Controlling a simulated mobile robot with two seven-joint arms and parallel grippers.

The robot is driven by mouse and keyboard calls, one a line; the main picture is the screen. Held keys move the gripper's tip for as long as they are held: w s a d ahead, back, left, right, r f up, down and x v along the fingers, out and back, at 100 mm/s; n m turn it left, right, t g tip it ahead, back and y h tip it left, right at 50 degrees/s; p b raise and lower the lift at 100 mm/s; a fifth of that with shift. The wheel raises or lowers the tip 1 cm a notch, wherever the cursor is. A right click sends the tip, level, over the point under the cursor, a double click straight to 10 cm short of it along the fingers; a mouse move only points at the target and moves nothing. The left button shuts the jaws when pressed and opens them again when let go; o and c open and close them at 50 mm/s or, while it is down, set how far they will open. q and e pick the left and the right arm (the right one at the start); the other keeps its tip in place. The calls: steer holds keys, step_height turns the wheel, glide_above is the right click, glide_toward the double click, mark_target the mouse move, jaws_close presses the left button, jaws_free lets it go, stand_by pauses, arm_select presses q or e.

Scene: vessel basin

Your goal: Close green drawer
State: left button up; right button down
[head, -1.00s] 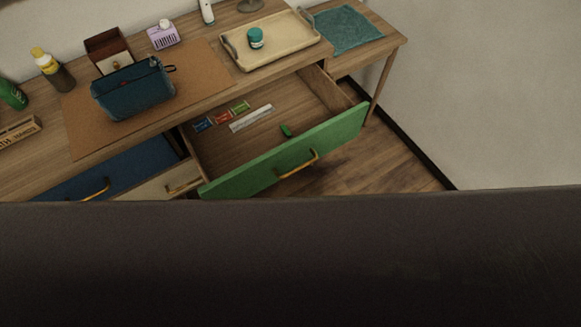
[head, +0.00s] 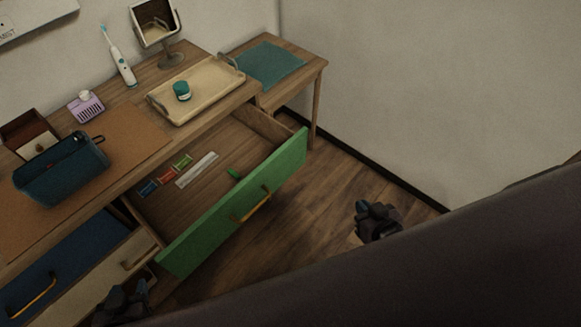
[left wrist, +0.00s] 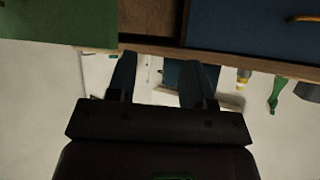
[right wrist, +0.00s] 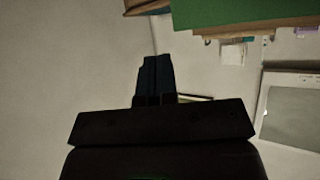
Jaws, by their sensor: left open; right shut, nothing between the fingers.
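The green drawer (head: 240,206) is pulled well out of the wooden desk in the head view, with a brass handle (head: 251,206) on its front. My left gripper (head: 128,292) is open and empty, low in front of the desk, left of the green drawer's front. A green panel (left wrist: 58,22) shows at upper left in the left wrist view. My right gripper (head: 365,208) is shut and empty, to the right of the drawer front and apart from it.
A blue drawer (head: 48,262) and a cream drawer (head: 122,262) sit left of the green one. On the desk stand a tray (head: 208,88) with a teal jar (head: 182,91), a blue bag (head: 62,170), a toothbrush (head: 120,62) and a mirror (head: 155,22). The floor right of the drawer is clear.

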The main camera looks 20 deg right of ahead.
steer(key=w+d+f+m+t+y+b, duration=0.25)
steer(key=w+m+b, duration=0.25)
steer(key=w+b, duration=0.35)
steer(key=m+g+y+b, duration=0.2)
steer(key=m+y+b, duration=0.4)
steer(key=b, duration=0.6)
glide_toward(297, 156)
steer(key=shift+m+h, duration=0.5)
steer(key=shift+h, duration=0.25)
steer(key=b+x, duration=0.1)
steer(key=x, duration=0.2)
steer(key=b+x, duration=0.2)
steer(key=x, duration=0.1)
steer(key=shift+s+a, duration=0.2)
steer(key=shift+a, duration=0.15)
arm_select(q)
step_height(297, 156, down, 21)
steer(key=d+m+g, duration=0.1)
steer(key=shift+d+r+m+g+h, duration=0.2)
steer(key=shift+m+g+h, duration=0.1)
steer(key=shift+m, duration=0.1)
arm_select(e)
steer(key=shift+w+a+r, duration=0.2)
steer(key=shift+w+a, duration=0.1)
steer(key=shift+w, duration=0.25)
